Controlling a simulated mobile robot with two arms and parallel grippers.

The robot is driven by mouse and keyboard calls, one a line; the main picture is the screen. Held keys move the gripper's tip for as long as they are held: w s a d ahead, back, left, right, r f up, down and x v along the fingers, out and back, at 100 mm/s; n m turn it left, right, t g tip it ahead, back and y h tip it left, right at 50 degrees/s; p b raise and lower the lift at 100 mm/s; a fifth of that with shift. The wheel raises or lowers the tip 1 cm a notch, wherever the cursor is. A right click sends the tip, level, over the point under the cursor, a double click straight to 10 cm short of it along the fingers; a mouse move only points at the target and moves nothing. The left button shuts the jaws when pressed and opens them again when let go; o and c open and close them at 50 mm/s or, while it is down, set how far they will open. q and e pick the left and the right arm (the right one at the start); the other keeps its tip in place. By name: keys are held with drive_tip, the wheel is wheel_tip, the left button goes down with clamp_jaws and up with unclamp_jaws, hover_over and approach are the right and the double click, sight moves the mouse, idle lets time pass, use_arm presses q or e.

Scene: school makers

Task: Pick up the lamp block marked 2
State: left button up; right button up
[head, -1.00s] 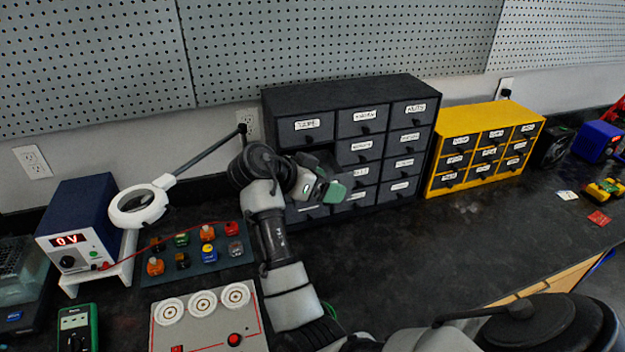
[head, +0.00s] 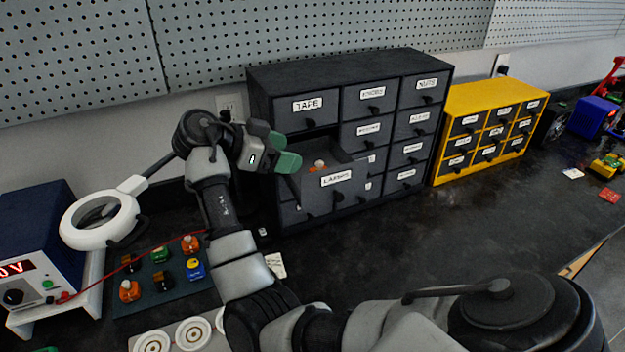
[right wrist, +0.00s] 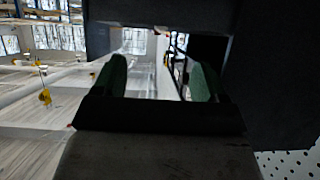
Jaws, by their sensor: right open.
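The drawer labelled LAMPS (head: 337,178) stands pulled out of the dark cabinet. A small block with an orange part and a pale top (head: 318,165) shows inside it; no number on it can be read. My right gripper (head: 284,150), with green fingertips, is open and empty just left of the open drawer, at about the height of its rim. In the right wrist view its two green fingers (right wrist: 157,78) stand apart with nothing between them. My left gripper is not in view.
The dark cabinet (head: 350,72) has several shut drawers. A yellow drawer cabinet (head: 460,98) stands to its right. A magnifier lamp (head: 100,218), a power supply (head: 30,245) and a board with coloured blocks (head: 150,300) are at left. The bench front right of centre is clear.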

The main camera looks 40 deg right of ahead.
sight(319, 162)
drive_tip(key=x, duration=0.5)
drive_tip(key=shift+w+d+f+p, duration=0.15)
drive_tip(key=shift+d+f+p, duration=0.05)
drive_tip(key=shift+f+p, duration=0.25)
drive_tip(key=x, duration=0.1)
drive_tip(key=p+x, duration=0.1)
drive_tip(key=x, duration=0.3)
drive_tip(key=shift+s+p, duration=0.35)
drive_tip(key=shift+p, duration=0.05)
drive_tip(key=shift+d+f, duration=0.1)
drive_tip(key=shift+f, duration=0.1)
drive_tip(key=c, duration=1)
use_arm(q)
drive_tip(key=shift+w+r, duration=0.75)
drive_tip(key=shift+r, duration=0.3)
use_arm(e)
drive_tip(key=shift+r, duration=0.1)
